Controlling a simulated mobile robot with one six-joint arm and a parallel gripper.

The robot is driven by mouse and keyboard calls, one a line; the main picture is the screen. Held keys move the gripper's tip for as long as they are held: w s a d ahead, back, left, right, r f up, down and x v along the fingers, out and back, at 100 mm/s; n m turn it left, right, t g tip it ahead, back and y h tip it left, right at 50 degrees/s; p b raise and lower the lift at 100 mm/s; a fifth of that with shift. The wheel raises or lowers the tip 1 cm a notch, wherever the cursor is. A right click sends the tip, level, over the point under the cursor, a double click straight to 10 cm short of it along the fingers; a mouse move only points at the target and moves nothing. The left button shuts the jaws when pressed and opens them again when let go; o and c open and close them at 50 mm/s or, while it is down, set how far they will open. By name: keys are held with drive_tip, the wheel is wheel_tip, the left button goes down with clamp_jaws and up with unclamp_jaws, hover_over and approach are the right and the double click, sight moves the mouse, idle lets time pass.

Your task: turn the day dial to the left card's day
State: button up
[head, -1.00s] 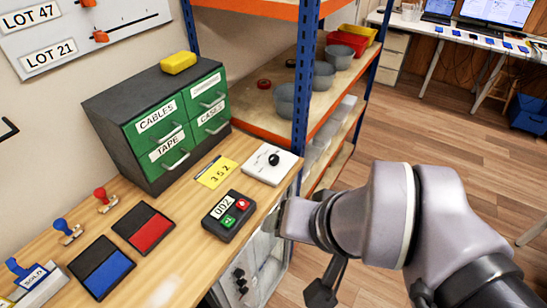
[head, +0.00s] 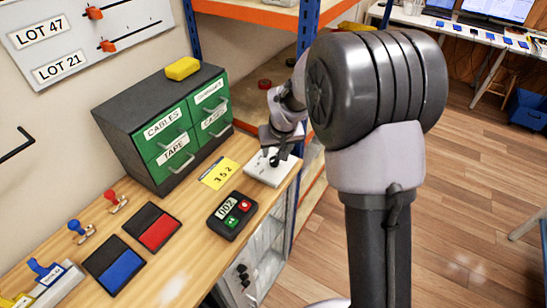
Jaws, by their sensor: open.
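A white box (head: 258,176) with a black knob (head: 275,159), apparently the day dial, sits at the bench's right edge. Its markings are too small to read. My gripper (head: 281,150) is directly over the box, at the knob, pointing down and open. The gripper partly hides the knob and the back of the box. I cannot tell whether the jaws straddle the knob or touch it. A yellow card (head: 219,174) printed with "352" lies flat just left of the box. No card with a readable day name is in view.
A black counter (head: 231,215) with green and red buttons lies in front of the card. A green drawer cabinet (head: 166,130) with a yellow block (head: 182,68) on top stands behind. Blue (head: 121,270) and red (head: 159,232) ink pads and stamps are at left. Shelving stands behind my arm.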

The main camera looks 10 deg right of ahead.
sight(274, 159)
drive_tip(key=b+x, duration=0.1)
drive_tip(key=x, duration=0.5)
drive_tip(key=shift+w+f, duration=0.15)
drive_tip(key=shift+f, duration=0.15)
clamp_jaws()
drive_tip(key=m+b, duration=0.1)
drive_tip(key=m+h+b, duration=0.1)
drive_tip(key=b, duration=0.1)
drive_tip(key=m+b, duration=0.1)
drive_tip(key=shift+a+f+m, duration=0.15)
drive_tip(key=shift+f+m, duration=0.1)
drive_tip(key=shift+m, duration=0.15)
drive_tip(key=m+h+b, duration=0.1)
drive_tip(key=m+b, duration=0.2)
drive_tip(key=b, duration=0.1)
drive_tip(key=shift+a+r+m+g+h, duration=0.1)
drive_tip(key=shift+r+m+g+h, duration=0.15)
drive_tip(key=shift+m+g+h, duration=0.15)
